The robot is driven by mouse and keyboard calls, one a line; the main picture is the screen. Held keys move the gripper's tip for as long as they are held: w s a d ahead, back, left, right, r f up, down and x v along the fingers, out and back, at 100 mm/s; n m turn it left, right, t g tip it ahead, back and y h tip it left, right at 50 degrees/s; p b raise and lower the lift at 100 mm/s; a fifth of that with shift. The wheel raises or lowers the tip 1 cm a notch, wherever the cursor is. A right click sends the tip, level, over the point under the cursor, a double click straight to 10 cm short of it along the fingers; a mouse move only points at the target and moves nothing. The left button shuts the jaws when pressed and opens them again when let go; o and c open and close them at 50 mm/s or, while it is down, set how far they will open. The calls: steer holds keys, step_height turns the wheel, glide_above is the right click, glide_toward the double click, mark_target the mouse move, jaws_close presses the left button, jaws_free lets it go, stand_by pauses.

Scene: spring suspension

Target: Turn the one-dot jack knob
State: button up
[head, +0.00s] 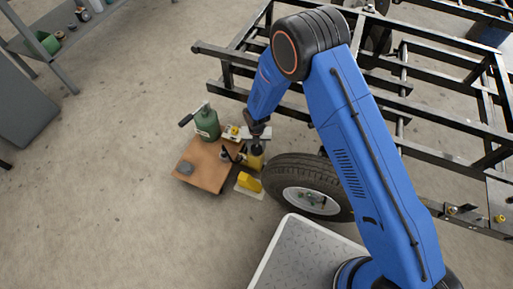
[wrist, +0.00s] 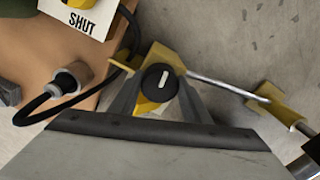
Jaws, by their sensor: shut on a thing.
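The black round knob (wrist: 160,83) with a single white bar on its face is between the two fingers of my gripper (wrist: 160,92) in the wrist view. The gripper is shut on it, seen from above. Yellow metal (wrist: 150,106) shows just beneath the knob. I see no dot mark clearly. In the head view my gripper (head: 255,143) points down over a small yellow-and-black unit (head: 254,160) beside the wheel, and the knob itself is hidden there. A white card reading SHUT (wrist: 83,22) lies at the upper left of the wrist view.
A green bottle-shaped jack (head: 208,123) stands on a brown board (head: 195,180). A yellow block (head: 249,182) lies near the tyre (head: 278,175). A black frame (head: 225,75) stands behind. In the wrist view are a black hose (wrist: 42,115) and a metal rod (wrist: 222,83).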

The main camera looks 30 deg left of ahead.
steer(key=shift+m, duration=0.3)
steer(key=m, duration=0.8)
steer(key=shift+d, duration=0.1)
steer(key=m, duration=0.4)
steer(key=shift+m, duration=0.3)
steer(key=m, duration=0.3)
steer(key=shift+m, duration=0.3)
steer(key=m, duration=0.3)
steer(key=shift+m, duration=0.3)
steer(key=m, duration=0.4)
steer(key=shift+s+m, duration=0.1)
steer(key=shift+m, duration=0.2)
steer(key=m, duration=0.4)
steer(key=shift+m, duration=2.3)
